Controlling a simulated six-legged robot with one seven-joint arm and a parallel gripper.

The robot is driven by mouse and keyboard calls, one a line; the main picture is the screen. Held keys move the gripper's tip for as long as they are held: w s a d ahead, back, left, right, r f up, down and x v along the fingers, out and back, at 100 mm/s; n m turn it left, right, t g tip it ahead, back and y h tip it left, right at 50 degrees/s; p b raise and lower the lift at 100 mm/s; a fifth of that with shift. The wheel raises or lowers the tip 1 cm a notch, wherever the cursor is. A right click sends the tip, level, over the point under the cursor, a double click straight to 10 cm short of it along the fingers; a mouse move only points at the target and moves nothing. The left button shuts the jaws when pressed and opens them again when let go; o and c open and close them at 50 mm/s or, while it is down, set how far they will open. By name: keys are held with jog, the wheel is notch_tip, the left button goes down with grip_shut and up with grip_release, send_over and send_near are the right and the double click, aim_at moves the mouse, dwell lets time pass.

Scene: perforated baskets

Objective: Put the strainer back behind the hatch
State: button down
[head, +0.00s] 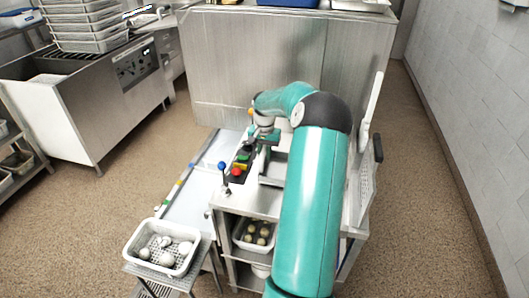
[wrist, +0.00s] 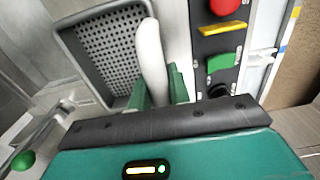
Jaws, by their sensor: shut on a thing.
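My gripper (wrist: 160,90) is shut on a pale rounded bar (wrist: 150,50) at the right edge of a grey perforated basket, which looks like the strainer (wrist: 72,38). Whether bar and basket are one piece is not clear. In the head view my gripper (head: 265,137) is over the machine top, beside the control panel; my teal arm hides much of that top. A grey rim (head: 270,181) shows below the gripper.
The control panel has a red button (head: 236,172) and a green button (head: 243,157). A blue-knobbed lever (head: 222,166) stands to its left. A white perforated basket (head: 133,253) with pale round items is at front left. Another basket (head: 238,242) sits on the lower shelf. Floor at right is clear.

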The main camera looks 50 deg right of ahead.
jog(key=shift+f, duration=0.5)
dwell(0.4)
jog(key=c, duration=1.2)
grip_release()
jog(key=shift+c, duration=0.2)
jog(key=shift+r, duration=0.1)
notch_tip(320, 180, up, 14)
